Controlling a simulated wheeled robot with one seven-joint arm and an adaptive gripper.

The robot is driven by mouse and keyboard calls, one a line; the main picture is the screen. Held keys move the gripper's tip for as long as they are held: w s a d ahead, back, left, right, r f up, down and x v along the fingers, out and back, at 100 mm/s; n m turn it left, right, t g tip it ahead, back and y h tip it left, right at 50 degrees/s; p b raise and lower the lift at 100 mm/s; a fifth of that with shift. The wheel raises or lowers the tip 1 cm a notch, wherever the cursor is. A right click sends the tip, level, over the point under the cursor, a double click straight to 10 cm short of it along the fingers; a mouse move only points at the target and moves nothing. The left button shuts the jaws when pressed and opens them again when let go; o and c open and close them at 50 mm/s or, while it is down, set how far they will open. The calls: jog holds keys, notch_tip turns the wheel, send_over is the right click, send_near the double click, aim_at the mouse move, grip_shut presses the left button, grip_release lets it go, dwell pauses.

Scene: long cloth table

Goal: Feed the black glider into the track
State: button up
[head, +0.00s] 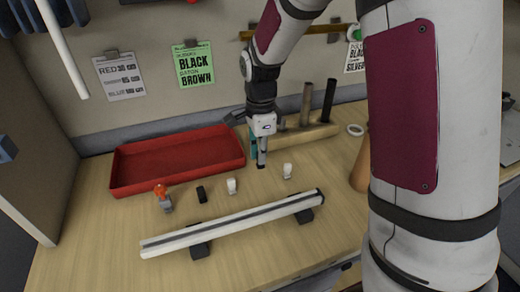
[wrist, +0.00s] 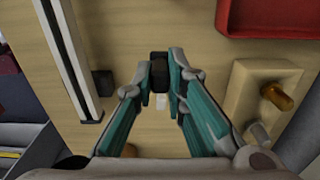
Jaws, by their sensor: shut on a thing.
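My gripper (head: 262,165) points down above the table behind the track, between two small white pieces. In the wrist view its teal fingers (wrist: 162,80) are closed on a small black block, which I take for the black glider (wrist: 159,64). In the head view the held piece is a small dark shape at the fingertips and hard to make out. The track (head: 232,222) is a long pale rail with a dark slot, lying slantwise on black supports. It runs along the left of the wrist view (wrist: 72,50).
A row holds an orange-topped piece (head: 162,197), another dark piece (head: 201,194) and white pieces (head: 231,186) (head: 287,171). A red tray (head: 180,187) lies behind, left. A wooden block with pegs (head: 310,134) stands behind, right. Table left of the track is clear.

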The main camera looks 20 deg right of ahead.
aim_at(260, 167)
jog(key=shift+f+b, duration=1.75)
jog(key=shift+f, duration=1.95)
jog(key=o, duration=0.8)
jog(key=shift+o, duration=0.2)
jog(key=shift+r, duration=0.3)
jog(key=shift+c, duration=0.2)
grip_shut()
